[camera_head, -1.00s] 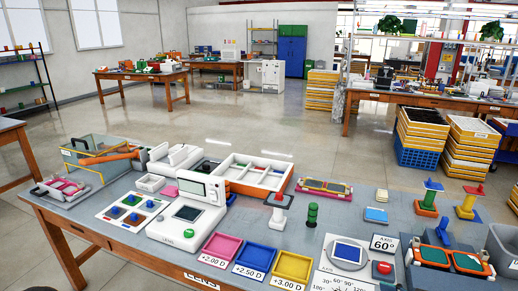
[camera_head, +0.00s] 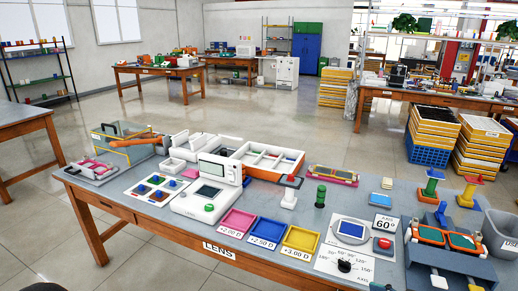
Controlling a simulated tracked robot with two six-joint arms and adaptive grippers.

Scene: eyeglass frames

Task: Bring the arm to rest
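Neither of my grippers shows in the head view, and I see no arm that I can be sure is mine. The grey-topped workbench (camera_head: 330,200) holds the eyeglass things. A white lens device (camera_head: 205,200) with a small screen stands near its middle. Pink (camera_head: 237,221), blue (camera_head: 266,231) and yellow (camera_head: 301,239) trays lie in a row along the front edge.
A clear yellow-edged box (camera_head: 108,150) stands at the left end. A divided white tray (camera_head: 270,152) is at the back. A grey bin (camera_head: 501,228) is at the right end. Stacked crates (camera_head: 480,150) stand behind. Open floor lies beyond the bench.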

